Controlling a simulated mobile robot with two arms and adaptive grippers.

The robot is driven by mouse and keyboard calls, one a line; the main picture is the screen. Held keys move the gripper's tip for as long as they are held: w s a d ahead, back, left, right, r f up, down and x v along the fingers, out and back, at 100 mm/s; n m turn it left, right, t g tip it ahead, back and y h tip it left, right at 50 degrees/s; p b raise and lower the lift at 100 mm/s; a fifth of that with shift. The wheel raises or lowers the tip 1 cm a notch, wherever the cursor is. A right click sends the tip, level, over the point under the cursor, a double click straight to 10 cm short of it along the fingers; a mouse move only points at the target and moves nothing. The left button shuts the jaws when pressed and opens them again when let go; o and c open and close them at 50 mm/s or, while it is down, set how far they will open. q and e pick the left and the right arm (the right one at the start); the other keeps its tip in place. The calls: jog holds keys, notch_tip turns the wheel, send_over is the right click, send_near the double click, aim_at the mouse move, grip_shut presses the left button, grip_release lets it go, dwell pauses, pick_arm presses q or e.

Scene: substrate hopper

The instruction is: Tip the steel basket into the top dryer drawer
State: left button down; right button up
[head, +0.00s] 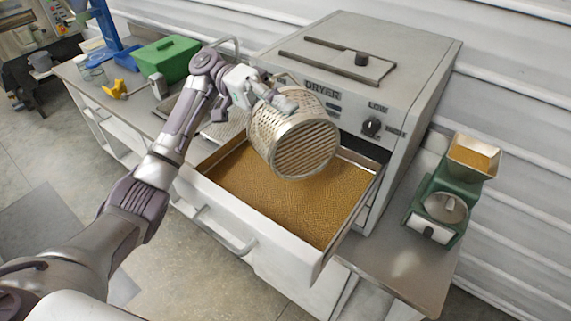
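The perforated steel basket (301,128) is tilted on its side above the open top dryer drawer (323,266). Its round slatted end faces the front and down. A layer of golden grain covers the drawer floor. The dryer (418,72) is a grey box with a dial on its front. My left gripper (268,103) is at the basket's upper left side. Its fingers meet the basket there and appear shut on it, though the grip is partly hidden. My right gripper is not in view.
A green lidded box (166,60), a yellow tool (115,90) and glassware are on the bench at left. The drawer handle (224,233) sticks out in front.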

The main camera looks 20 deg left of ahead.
aim_at(284, 120)
pick_arm(q)
jog(key=w+a+r+h, duration=0.1)
jog(key=w+a+r+n+g+h, duration=0.1)
jog(key=r, duration=0.1)
jog(key=shift+w+a+h, duration=0.15)
jog(key=shift+w+h, duration=0.15)
jog(key=shift+w, duration=0.05)
jog(key=shift+w+a+r+n+h, duration=0.4)
jog(key=shift+w+r+n+h, duration=0.1)
jog(key=shift+w+h, duration=0.1)
jog(key=shift+s+f, duration=0.1)
jog(key=shift+s, duration=0.05)
